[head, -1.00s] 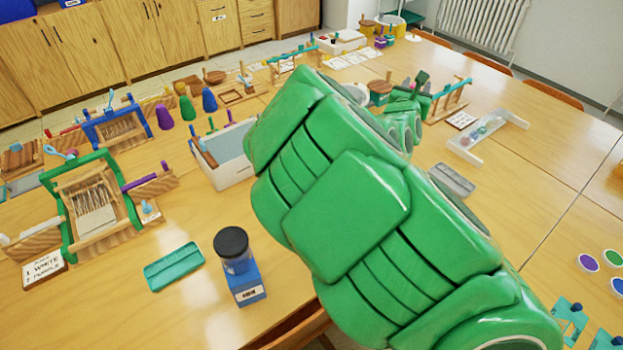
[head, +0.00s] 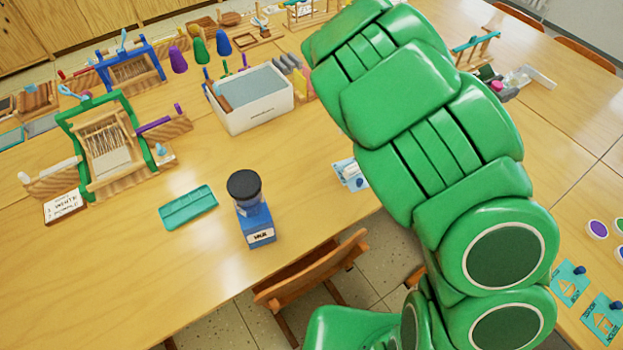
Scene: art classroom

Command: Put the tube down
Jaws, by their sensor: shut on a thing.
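My green arm fills the middle and right of the head view. My gripper is hidden behind it, and I cannot make out a tube in its jaws. No tube can be told for certain on the table. A teal grooved tray (head: 188,207) lies empty on the near part of the table. Just right of it, apart from it, stands a blue block (head: 257,226) with a dark round-topped jar (head: 245,187) on it.
A white bin (head: 252,112) stands behind the jar. A green loom (head: 110,150) and a blue loom (head: 128,70) are at left. A small blue-and-white item (head: 349,174) lies beside my arm. A wooden chair (head: 315,270) is below the table edge. Clear wood surrounds the teal tray.

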